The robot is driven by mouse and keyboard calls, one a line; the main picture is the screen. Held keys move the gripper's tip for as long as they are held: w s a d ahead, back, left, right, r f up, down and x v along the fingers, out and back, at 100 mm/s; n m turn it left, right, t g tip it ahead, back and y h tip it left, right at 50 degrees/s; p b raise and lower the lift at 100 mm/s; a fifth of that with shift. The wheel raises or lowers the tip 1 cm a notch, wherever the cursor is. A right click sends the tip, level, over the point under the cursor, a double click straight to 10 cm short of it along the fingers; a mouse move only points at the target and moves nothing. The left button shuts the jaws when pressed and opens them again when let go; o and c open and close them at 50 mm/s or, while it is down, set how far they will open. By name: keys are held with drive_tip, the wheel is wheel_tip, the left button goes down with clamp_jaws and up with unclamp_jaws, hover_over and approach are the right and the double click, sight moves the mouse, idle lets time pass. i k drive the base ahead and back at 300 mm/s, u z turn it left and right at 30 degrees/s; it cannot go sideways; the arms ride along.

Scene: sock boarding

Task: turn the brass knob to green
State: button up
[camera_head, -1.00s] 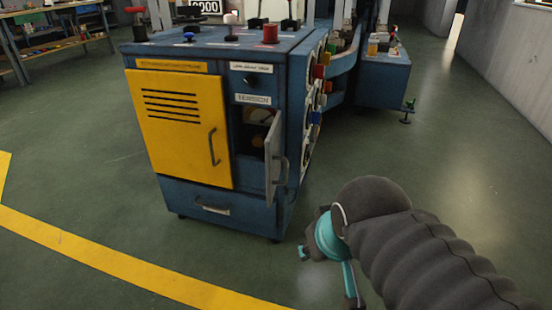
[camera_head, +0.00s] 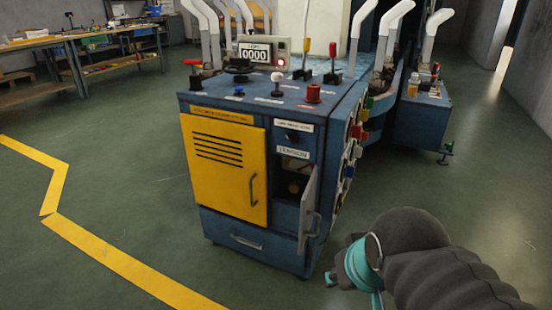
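A blue cabinet (camera_head: 262,255) stands at the centre of the head view. Its small compartment under the TENSION label (camera_head: 293,152) has its narrow grey door (camera_head: 308,208) swung open. Inside, in shadow, is a dim brownish round knob (camera_head: 296,187), below a partly seen pale dial (camera_head: 293,164). The knob's setting and any green mark are too small and dark to tell. My gripper (camera_head: 352,288) is at the lower right, in front of and right of the cabinet, apart from it.
A yellow louvred door (camera_head: 225,168) beside the compartment is shut, with a drawer (camera_head: 246,243) below. Levers, buttons and a display reading 0000 (camera_head: 255,54) are on top. Coloured parts line the right side. A blue side unit (camera_head: 420,122) stands behind right. The floor ahead is clear.

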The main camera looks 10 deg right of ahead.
sight(294, 187)
drive_tip(key=u, duration=1.5)
drive_tip(key=i, duration=3.3)
drive_tip(key=z, duration=3.55)
